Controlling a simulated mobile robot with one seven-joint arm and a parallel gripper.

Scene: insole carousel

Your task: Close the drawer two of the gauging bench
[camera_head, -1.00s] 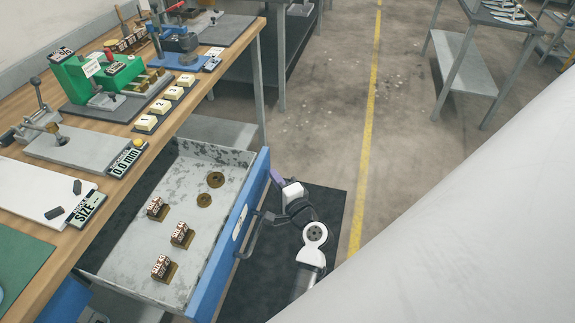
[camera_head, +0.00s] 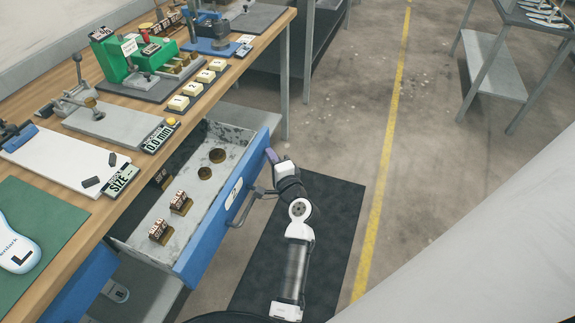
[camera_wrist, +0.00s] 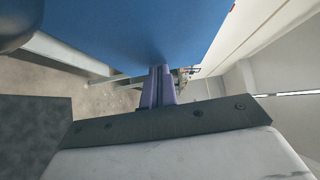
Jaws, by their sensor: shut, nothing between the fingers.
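The open drawer (camera_head: 217,220) of the gauging bench (camera_head: 146,182) has a blue front with a dark bar handle (camera_head: 246,206) and a white label. It sticks out from under the wooden top, partly covered by it.
The bench top carries a green fixture (camera_head: 135,55), a grey plate gauge, size displays, a white board and an insole (camera_head: 15,248) on a green mat. A dark floor mat (camera_head: 330,220) lies beside the drawer.

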